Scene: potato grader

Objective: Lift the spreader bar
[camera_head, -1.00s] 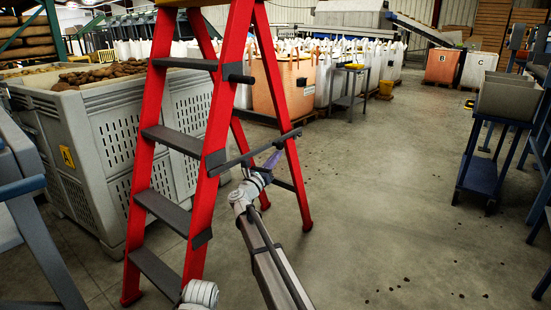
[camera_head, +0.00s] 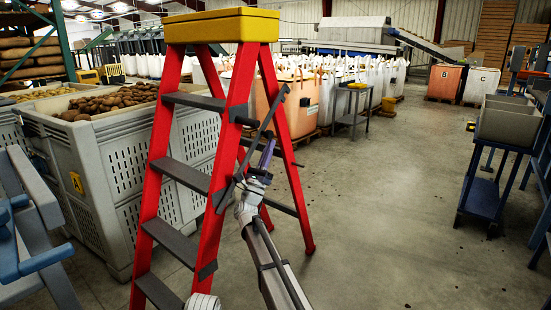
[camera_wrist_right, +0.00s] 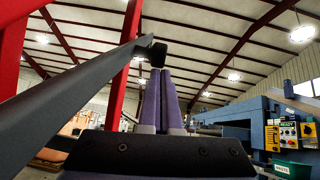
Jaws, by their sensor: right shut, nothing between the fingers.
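The red stepladder (camera_head: 222,150) with a yellow top stands open at the middle of the head view. The dark spreader bar (camera_head: 272,113) slopes steeply, its upper end to the right, across the gap between the ladder's legs. My right gripper (camera_head: 267,152) is beside the bar, its purple fingers pointing up. In the right wrist view the fingers (camera_wrist_right: 160,98) are shut together and empty. The bar (camera_wrist_right: 75,95) passes there from the lower left to a dark end close by the fingertips. Contact between them is unclear. My left gripper is not in view.
A grey crate of potatoes (camera_head: 105,135) stands close left of the ladder. A grey bin on a blue cart (camera_head: 505,122) stands at the right. Large white and orange bags (camera_head: 300,105) line the back. The floor (camera_head: 390,210) between ladder and cart is clear.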

